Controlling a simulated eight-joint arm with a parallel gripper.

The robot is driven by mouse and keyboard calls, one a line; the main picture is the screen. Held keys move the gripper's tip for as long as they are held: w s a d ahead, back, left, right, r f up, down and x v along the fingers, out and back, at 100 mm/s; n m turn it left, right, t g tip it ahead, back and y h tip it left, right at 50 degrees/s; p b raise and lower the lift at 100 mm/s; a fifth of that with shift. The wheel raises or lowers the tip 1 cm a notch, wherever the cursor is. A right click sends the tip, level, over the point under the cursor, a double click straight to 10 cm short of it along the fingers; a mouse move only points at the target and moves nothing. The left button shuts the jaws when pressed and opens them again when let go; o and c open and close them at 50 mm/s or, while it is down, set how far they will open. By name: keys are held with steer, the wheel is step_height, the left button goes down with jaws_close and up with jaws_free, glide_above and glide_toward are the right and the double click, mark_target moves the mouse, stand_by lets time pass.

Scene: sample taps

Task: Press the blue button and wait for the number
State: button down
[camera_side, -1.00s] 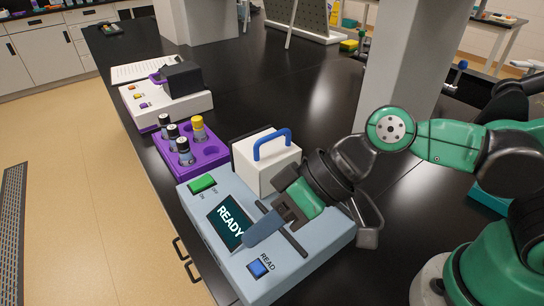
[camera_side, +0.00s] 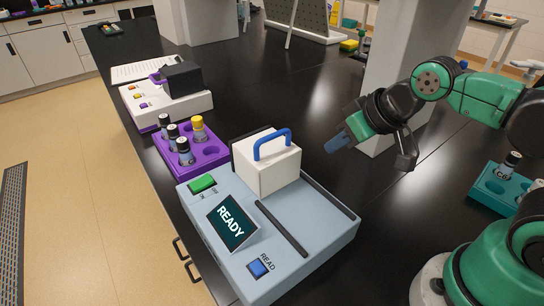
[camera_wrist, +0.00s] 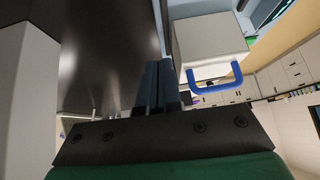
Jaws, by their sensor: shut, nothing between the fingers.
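The blue button (camera_side: 258,267), marked READ, sits on the front of the light blue instrument (camera_side: 290,270). The instrument's tilted screen (camera_side: 232,224) reads READY, with no number on it. A green switch (camera_side: 202,184) marked ON and OFF is at its left. A white block with a blue handle (camera_side: 272,144) stands on the instrument's back. My gripper (camera_side: 336,146) is shut and empty, up and to the right of the white block and away from the blue button. In the wrist view my closed fingers (camera_wrist: 158,84) show beside the blue handle (camera_wrist: 217,80); the button is out of that view.
A purple rack (camera_side: 213,162) with several vials stands behind the instrument. A white device with a black top (camera_side: 198,103) is beyond it. A teal rack (camera_side: 492,184) with a vial is at the right. A grey pillar (camera_side: 385,90) rises behind my gripper.

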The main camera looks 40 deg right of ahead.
steer(key=shift+s+d+r+h, duration=0.1)
steer(key=shift+d+h, duration=0.3)
steer(key=shift+d, duration=0.6)
steer(key=shift+a, duration=0.1)
steer(key=s+a+r+n+g, duration=0.1)
steer(key=a+n, duration=0.5)
steer(key=n, duration=0.6)
steer(key=s+a+r+n+g, duration=0.2)
steer(key=a+n, duration=0.5)
steer(key=n, duration=0.4)
steer(key=s+a+r+n+g, duration=0.1)
steer(key=a+r+n+g, duration=0.2)
steer(key=a+n, duration=0.4)
steer(key=n+g, duration=0.1)
steer(key=n, duration=0.4)
steer(key=shift+s+a+r+n, duration=0.25)
steer(key=shift+r+n, duration=0.05)
steer(key=shift+r, duration=0.05)
